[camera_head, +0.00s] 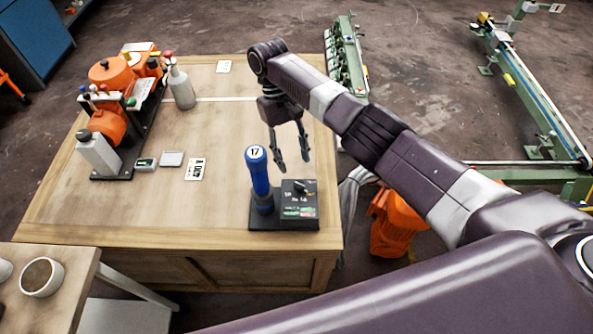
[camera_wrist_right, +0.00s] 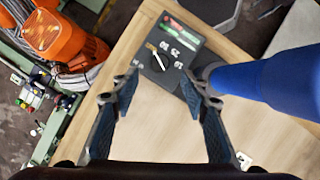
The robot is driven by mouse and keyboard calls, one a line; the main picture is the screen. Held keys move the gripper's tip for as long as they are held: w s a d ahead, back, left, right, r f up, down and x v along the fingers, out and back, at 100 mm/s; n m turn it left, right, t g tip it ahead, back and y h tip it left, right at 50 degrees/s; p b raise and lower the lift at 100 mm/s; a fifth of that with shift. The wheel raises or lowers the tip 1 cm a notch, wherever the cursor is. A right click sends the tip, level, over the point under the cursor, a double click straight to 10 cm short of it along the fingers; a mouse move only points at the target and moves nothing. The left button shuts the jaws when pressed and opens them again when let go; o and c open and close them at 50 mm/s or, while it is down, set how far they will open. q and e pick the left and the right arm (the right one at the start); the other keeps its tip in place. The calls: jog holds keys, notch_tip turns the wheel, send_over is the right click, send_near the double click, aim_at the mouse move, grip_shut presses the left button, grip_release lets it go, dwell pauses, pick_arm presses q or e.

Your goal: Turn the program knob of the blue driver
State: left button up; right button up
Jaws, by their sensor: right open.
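The blue driver (camera_head: 260,178) stands upright at the left of its dark base near the table's front right corner. Its top bears the number 17. The black control box (camera_head: 299,204) with the program knob (camera_head: 299,187) is right beside it. In the right wrist view the knob (camera_wrist_right: 158,58) is a dark dial with a pale pointer and numbers around it, and the driver (camera_wrist_right: 270,85) is at the right. My right gripper (camera_head: 293,168) is open and empty, fingers pointing down, behind and above the box. The knob lies beyond the gap between the fingertips (camera_wrist_right: 163,92). My left gripper is out of view.
An orange machine (camera_head: 112,75) with bottles stands at the table's back left. Small devices and a label card (camera_head: 196,169) lie mid-table. A white cup (camera_head: 42,277) is on a side table at lower left. The wooden table (camera_head: 130,215) is bare at front left.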

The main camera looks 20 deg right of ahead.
jog(key=v, duration=0.5)
jog(key=shift+r, duration=0.15)
dwell(0.3)
